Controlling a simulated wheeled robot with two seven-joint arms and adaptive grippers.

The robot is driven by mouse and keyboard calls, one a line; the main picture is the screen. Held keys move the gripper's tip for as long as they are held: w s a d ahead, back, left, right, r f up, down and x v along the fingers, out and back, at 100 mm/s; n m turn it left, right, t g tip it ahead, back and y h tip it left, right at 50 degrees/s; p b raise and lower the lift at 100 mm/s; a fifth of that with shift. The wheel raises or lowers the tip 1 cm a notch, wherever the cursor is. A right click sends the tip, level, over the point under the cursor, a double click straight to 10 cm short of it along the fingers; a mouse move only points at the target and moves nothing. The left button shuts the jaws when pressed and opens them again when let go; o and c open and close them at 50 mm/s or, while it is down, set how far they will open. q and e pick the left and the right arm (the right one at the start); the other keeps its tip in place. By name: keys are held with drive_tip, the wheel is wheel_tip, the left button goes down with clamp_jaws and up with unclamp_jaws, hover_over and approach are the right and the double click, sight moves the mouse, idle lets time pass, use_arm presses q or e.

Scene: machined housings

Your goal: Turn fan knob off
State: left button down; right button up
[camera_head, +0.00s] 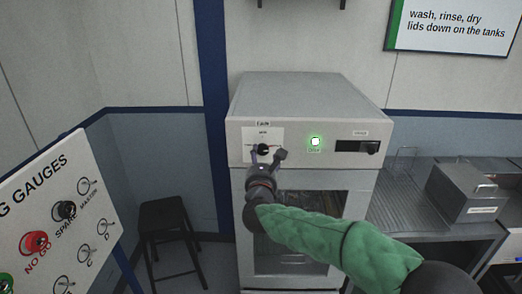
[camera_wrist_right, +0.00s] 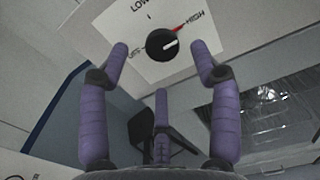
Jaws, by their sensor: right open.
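The fan knob (camera_head: 263,149) is a round black knob on a white plate (camera_head: 275,134) at the upper left of the grey cabinet's front. I see no clear contact. My left gripper is not in view.
The cabinet (camera_head: 310,95) has a lit green button (camera_head: 315,141), a dark switch (camera_head: 358,147) and a glass door below. A gauge board (camera_head: 60,215) stands at left, a black stool (camera_head: 168,220) beside the cabinet. A metal counter with a grey box (camera_head: 468,194) is at right.

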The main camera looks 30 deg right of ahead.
sight(263, 149)
drive_tip(key=shift+x, duration=2.8)
drive_tip(key=c, duration=1.1)
